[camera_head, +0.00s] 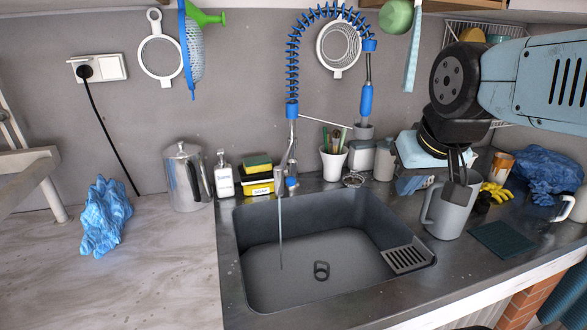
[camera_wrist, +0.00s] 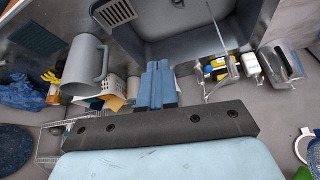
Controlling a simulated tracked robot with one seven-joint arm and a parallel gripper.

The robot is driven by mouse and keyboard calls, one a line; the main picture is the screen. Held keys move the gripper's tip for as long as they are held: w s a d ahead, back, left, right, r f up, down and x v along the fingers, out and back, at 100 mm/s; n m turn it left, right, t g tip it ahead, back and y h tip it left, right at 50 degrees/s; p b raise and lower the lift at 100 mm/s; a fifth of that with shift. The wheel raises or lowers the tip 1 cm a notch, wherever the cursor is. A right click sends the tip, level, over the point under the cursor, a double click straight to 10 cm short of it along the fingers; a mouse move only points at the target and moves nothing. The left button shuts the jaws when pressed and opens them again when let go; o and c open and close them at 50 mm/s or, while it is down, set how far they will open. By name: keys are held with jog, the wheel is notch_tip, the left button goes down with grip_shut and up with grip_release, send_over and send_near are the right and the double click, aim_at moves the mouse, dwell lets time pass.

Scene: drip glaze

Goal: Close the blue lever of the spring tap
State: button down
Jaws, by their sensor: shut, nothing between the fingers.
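The spring tap (camera_head: 292,140) stands behind the sink, with a blue spring hose arching up the wall to a blue-handled spray head. Its small blue lever (camera_head: 292,182) sits low on the tap body, and its exact angle is hard to tell. A thin stream of water (camera_head: 281,235) runs down into the sink. My gripper (camera_head: 458,185) is shut and empty, well to the right of the tap, in front of or over the grey jug (camera_head: 450,212). In the wrist view, the shut fingers of my gripper (camera_wrist: 158,68) point toward the sink, and the tap shows only partly to their right.
The sink (camera_head: 315,260) is empty apart from its drain. A white pot of brushes (camera_head: 333,160), a soap bottle (camera_head: 224,174), sponges (camera_head: 258,170) and a metal canister (camera_head: 187,177) stand around the tap. Yellow gloves (camera_head: 495,193) lie on the right. The space above the sink is open.

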jog(key=w+a+r+m+g+y, duration=0.15)
jog(key=w+r+m, duration=0.25)
jog(key=w, duration=0.6)
jog(key=m+g+y, duration=0.4)
jog(key=m+g, duration=0.2)
jog(key=m, duration=0.6)
send_over(286, 177)
jog(key=s+d, duration=0.1)
jog(key=d, duration=0.8)
notch_tip(286, 177, down, 9)
jog(key=x, duration=1.3)
jog(key=shift+s+f, duration=0.25)
jog(key=shift+f, duration=0.2)
jog(key=shift+d+h, duration=0.15)
jog(key=shift+h, duration=0.1)
